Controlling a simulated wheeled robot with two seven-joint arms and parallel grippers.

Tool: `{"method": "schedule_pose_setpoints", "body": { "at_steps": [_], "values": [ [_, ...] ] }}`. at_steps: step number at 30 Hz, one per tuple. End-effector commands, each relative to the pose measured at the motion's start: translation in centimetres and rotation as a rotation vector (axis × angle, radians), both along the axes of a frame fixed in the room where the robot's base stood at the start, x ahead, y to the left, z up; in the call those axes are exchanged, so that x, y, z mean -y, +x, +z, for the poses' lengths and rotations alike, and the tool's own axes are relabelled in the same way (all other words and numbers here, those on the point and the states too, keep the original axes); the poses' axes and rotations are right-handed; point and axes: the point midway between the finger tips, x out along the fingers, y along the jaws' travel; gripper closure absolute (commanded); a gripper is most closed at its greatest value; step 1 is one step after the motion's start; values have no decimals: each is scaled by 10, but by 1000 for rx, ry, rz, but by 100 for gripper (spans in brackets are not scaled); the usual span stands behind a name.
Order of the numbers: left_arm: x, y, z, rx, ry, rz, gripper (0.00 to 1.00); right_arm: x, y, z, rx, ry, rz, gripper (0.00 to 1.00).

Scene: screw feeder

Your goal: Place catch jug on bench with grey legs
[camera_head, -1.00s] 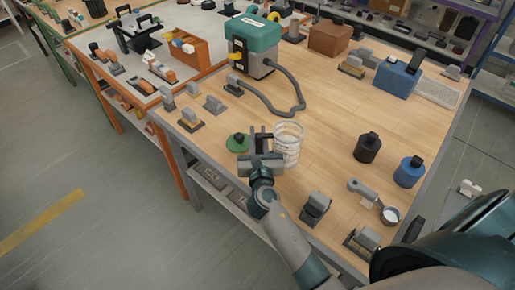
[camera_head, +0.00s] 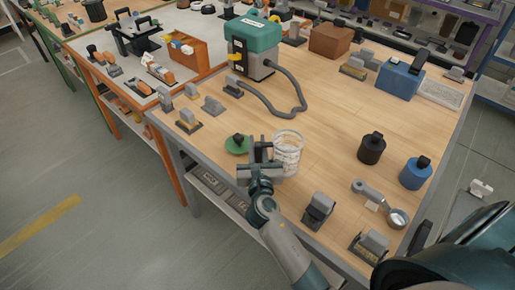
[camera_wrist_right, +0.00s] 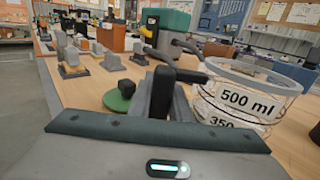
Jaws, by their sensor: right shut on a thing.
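The catch jug (camera_head: 288,150) is a clear, upright beaker with dark volume marks, over the near left part of the wooden bench with grey legs (camera_head: 335,120). In the right wrist view the jug (camera_wrist_right: 240,105) reads "500 ml" and stands right of the fingers, its lower part cut off. My right gripper (camera_head: 263,152) is shut on the jug's dark handle, at the jug's left side. The jug's base is close to the bench top; I cannot tell whether it touches. My left gripper is out of view.
A green disc with a black knob (camera_head: 237,144) lies just left of the jug. A teal-topped machine (camera_head: 254,45) with a grey hose stands behind. A black bottle (camera_head: 371,148) and a blue bottle (camera_head: 415,173) stand right. The bench middle is clear.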

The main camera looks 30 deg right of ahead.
Motion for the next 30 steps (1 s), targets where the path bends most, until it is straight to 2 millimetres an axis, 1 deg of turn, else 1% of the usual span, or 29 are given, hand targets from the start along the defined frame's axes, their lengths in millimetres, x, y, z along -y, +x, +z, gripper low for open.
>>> {"method": "schedule_pose_setpoints", "body": {
  "at_steps": [10, 15, 16, 17, 18, 26, 30],
  "values": [
    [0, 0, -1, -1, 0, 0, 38, 0, 0, 1, 2, -2, 0, 100],
    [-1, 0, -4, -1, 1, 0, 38, 0, 0, -4, 2, -2, 0, 100],
    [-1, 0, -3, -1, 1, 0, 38, 0, 0, -4, 1, 0, 0, 76],
    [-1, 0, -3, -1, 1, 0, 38, 0, 0, -4, 1, 0, 0, 68],
    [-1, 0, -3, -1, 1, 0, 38, 0, 0, -4, 1, 0, 0, 64],
    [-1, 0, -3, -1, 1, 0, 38, 0, 0, -4, 0, 0, 0, 64],
    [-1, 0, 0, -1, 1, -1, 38, 0, 0, 0, 1, 0, 0, 64]
  ]
}}
